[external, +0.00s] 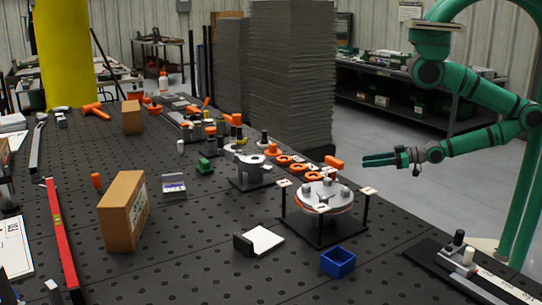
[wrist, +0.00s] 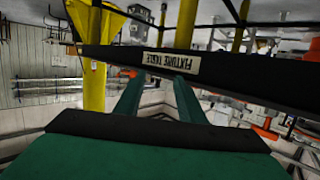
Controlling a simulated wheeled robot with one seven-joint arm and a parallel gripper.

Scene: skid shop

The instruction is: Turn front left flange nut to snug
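The flange (external: 325,197) is a round grey plate with an orange rim, held on a black stand in the external view. Several grey nuts or studs stand on its top; the one at the left side (external: 305,189) is small and its thread is too small to make out. My gripper (external: 364,159) hangs in the air above and to the right of the flange, fingers pointing left, apart from it. In the wrist view my two green fingers (wrist: 157,80) are spread with an empty gap between them. The flange cannot be made out in the wrist view.
The black perforated table (external: 200,265) carries a blue bin (external: 338,262), a cardboard box (external: 124,211), a grey bracket fixture (external: 250,172) and orange rings (external: 284,160). A stack of grey sheets (external: 292,80) stands behind. A "FIXTURE TABLE" label (wrist: 173,63) shows upside down on the dark table edge.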

